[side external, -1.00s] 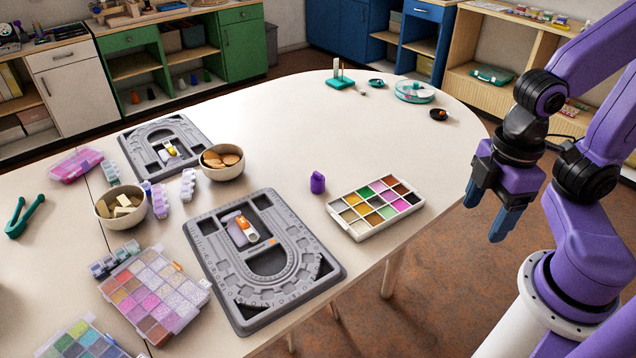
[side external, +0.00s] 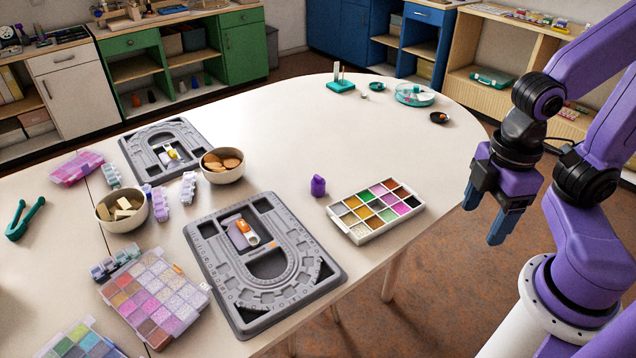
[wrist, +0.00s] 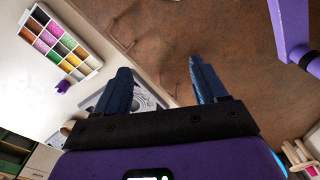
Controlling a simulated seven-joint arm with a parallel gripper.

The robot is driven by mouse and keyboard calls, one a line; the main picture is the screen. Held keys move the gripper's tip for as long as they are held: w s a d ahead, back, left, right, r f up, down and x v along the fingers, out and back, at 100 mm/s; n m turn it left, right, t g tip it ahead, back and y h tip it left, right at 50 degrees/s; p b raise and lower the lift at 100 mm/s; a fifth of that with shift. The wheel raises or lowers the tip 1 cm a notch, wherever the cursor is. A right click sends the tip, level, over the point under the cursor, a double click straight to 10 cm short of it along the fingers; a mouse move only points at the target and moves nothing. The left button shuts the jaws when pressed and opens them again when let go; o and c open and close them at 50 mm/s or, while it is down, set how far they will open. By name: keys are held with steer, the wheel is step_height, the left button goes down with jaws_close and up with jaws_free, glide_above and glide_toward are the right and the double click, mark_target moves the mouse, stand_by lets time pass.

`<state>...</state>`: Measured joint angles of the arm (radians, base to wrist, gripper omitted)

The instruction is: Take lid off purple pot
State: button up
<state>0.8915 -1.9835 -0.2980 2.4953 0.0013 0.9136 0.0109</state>
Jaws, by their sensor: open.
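The small purple pot (side external: 318,186) stands upright on the table, between the near grey bead board and the white paint-like tray. A purple top piece with a loop shape is on it; I cannot make out the seam between lid and pot. It also shows in the wrist view (wrist: 63,87) at the left, beside the tray. My gripper (side external: 482,222) is off the table's right edge, above the floor, well to the right of the pot. Its blue fingers are apart and empty, as the wrist view (wrist: 160,88) also shows.
The white compartment tray (side external: 362,237) lies just right of the pot. The near bead board (side external: 322,297) is left of it, and bowls (side external: 240,176) of tan pieces stand farther left. The table behind the pot is clear. Small teal items (side external: 341,87) stand at the far end.

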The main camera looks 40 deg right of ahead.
steer(key=w+a+m, duration=0.3)
steer(key=w+m, duration=0.1)
steer(key=w, duration=0.3)
steer(key=w+a+m, duration=0.3)
steer(key=w+m, duration=0.2)
steer(key=w, duration=0.2)
steer(key=m+t+h, duration=0.1)
steer(key=m, duration=2)
glide_above(319, 177)
steer(key=s, duration=0.1)
steer(key=f, duration=1.9)
steer(key=shift+s+a+f, duration=0.15)
steer(key=shift+s+f, duration=0.05)
steer(key=shift+f, duration=0.2)
steer(key=shift+t, duration=0.3)
steer(key=shift+w+f, duration=0.2)
steer(key=shift+f, duration=0.75)
steer(key=shift+w+f, duration=0.2)
steer(key=shift+f, duration=0.75)
steer(key=shift+w+f, duration=0.2)
steer(key=shift+f, duration=0.75)
steer(key=c, duration=1.1)
